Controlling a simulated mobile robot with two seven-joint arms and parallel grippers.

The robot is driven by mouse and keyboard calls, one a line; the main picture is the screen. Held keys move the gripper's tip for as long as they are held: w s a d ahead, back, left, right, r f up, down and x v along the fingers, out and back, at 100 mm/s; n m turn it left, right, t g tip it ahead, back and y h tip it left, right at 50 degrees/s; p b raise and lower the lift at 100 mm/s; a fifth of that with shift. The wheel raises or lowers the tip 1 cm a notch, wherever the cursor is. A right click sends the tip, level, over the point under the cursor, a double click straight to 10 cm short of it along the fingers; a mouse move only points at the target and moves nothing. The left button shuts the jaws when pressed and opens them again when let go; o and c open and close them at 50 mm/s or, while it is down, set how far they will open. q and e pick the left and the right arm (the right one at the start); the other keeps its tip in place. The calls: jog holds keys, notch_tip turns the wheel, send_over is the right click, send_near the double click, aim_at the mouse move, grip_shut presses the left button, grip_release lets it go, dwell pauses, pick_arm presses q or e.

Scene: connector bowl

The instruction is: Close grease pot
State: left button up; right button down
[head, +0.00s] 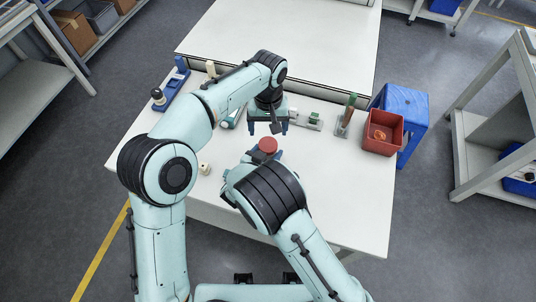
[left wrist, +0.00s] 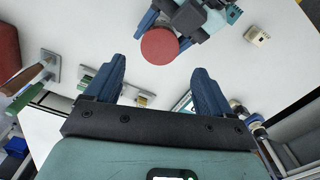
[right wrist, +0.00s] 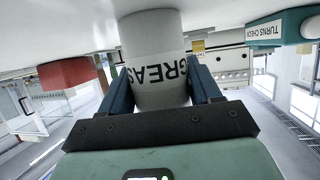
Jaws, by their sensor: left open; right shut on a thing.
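The grease pot (right wrist: 155,60) is a white cylinder with black GREASE lettering, in the right wrist view. My right gripper (right wrist: 158,90) is shut on its sides. A round red lid (head: 268,145) covers the pot's top; it also shows in the left wrist view (left wrist: 160,46). I cannot tell whether the lid is fully tightened. My left gripper (head: 268,128) is open and empty, pointing down just behind the lid in the head view. In the left wrist view its fingers (left wrist: 160,72) are apart, with the lid beyond their tips.
A green-handled tool on a stand (head: 347,115) and a white-green device (head: 309,120) are behind. A small beige block (head: 204,168) lies left. The front right table is clear.

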aim_at(268, 144)
pick_arm(q)
jog(key=shift+r+n, duration=0.2)
jog(key=shift+n, duration=0.3)
jog(key=shift+f, duration=4.05)
jog(key=c, duration=1.1)
jog(key=m, duration=0.4)
jog(key=shift+m, duration=0.3)
jog(key=m, duration=0.4)
jog(key=o, duration=1.2)
